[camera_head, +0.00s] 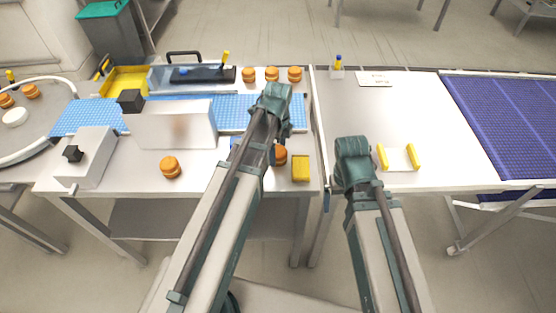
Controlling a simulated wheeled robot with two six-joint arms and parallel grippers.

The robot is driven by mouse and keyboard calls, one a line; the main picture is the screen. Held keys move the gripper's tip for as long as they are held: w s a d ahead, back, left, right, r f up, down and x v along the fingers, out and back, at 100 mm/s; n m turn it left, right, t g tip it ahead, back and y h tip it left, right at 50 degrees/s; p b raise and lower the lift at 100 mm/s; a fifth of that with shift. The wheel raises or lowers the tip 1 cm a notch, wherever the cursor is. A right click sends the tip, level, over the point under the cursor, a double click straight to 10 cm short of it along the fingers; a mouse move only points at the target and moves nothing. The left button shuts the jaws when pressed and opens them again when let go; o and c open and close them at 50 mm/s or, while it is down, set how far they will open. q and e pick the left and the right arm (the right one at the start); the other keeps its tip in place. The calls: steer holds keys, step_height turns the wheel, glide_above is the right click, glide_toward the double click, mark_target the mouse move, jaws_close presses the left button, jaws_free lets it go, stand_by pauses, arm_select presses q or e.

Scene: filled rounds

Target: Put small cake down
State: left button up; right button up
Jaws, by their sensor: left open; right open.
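Round orange-brown small cakes with a pale middle band stand on the left table. Three stand in a row at the back: one left (249,75), one middle (272,74), one right (295,74). Another small cake (171,167) is near the front left. One more (280,155) is partly hidden by my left arm. My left gripper (283,128) is open above the table, in front of the back row; its fingertips are mostly hidden and I see no cake in it. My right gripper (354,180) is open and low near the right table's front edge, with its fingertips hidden.
A blue belt (92,116) runs across the left table past a pale machine housing (176,126). A yellow block (300,168) lies near the front. A white piece with yellow sides (398,158) lies on the right table (440,125), otherwise largely clear. A purple-blue conveyor (515,120) is far right.

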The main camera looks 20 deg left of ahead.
arm_select(q)
step_height(320, 180, down, 2)
steer(key=shift+f+b, duration=0.1)
steer(key=shift+b, duration=0.45)
arm_select(e)
steer(key=shift+f, duration=0.95)
arm_select(q)
steer(key=c, duration=0.8)
steer(key=shift+o, duration=0.2)
